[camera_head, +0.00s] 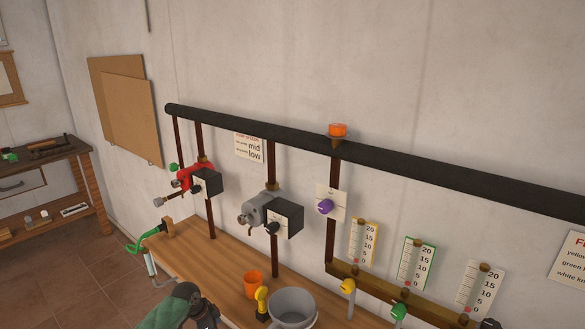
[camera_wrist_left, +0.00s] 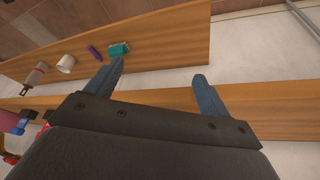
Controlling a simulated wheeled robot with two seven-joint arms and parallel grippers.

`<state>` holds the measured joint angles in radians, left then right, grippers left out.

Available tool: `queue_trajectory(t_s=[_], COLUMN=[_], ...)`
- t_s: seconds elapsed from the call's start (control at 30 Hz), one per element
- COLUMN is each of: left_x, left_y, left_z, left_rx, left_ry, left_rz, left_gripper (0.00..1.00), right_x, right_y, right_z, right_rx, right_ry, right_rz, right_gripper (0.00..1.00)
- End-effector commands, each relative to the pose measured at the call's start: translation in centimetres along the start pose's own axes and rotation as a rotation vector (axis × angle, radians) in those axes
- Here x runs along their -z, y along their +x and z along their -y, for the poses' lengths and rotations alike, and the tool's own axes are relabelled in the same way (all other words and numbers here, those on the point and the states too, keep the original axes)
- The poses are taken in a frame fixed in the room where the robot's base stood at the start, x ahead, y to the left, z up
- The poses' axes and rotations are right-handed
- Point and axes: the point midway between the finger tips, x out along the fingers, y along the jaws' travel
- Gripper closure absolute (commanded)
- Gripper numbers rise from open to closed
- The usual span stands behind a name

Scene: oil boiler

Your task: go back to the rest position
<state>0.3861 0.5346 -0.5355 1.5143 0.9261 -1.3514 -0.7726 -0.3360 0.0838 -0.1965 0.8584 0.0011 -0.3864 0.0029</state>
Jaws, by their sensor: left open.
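My left gripper (camera_wrist_left: 158,72) shows in the left wrist view with its two blue-grey fingers spread apart and nothing between them. A wooden board (camera_wrist_left: 175,45) lies beyond the fingertips, and I see no contact with it. In the head view I cannot make out the left gripper clearly. A green and dark shape (camera_head: 180,308) is cut off by the lower edge there, and I cannot tell what it is. My right gripper is in neither view.
A wooden bench (camera_head: 205,258) runs along the wall below a dark pipe (camera_head: 260,128) with valves and gauges. An orange cup (camera_head: 254,284), a yellow-topped item (camera_head: 262,300) and a grey pot (camera_head: 292,306) stand on it. Open floor (camera_head: 95,275) lies at the left.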

Motion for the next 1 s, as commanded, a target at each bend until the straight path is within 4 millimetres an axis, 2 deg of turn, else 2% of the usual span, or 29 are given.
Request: queue_trajectory(t_s=[0.03, 0.1, 0.27, 0.5, 0.67, 0.8, 1.0], left_x=[-1.1, -2.5, -6.2, -12.2, -16.6, -20.5, -26.1], left_y=[2.9, 6.0, 13.1, 22.6, 28.1, 32.4, 37.0], left_z=[-1.4, -2.9, -7.1, -14.9, -21.1, -27.3, -36.6], left_rx=[0.001, 0.018, 0.056, 0.115, 0.152, 0.186, 0.233], left_ry=[-0.038, -0.1, -0.244, -0.451, -0.584, -0.692, -0.831], left_rz=[0.001, 0.005, 0.018, 0.045, 0.072, 0.098, 0.142], left_gripper=[0.19, 0.19, 0.19, 0.19, 0.19, 0.19, 0.19], right_x=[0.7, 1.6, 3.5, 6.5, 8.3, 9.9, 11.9], right_y=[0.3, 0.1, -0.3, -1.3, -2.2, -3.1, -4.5], right_z=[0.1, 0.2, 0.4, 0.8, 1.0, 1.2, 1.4], right_rx=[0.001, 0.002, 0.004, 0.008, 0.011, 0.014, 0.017], right_ry=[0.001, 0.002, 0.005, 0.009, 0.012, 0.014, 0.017], right_rz=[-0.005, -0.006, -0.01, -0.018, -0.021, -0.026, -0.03], right_gripper=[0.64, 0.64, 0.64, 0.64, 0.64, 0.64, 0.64])
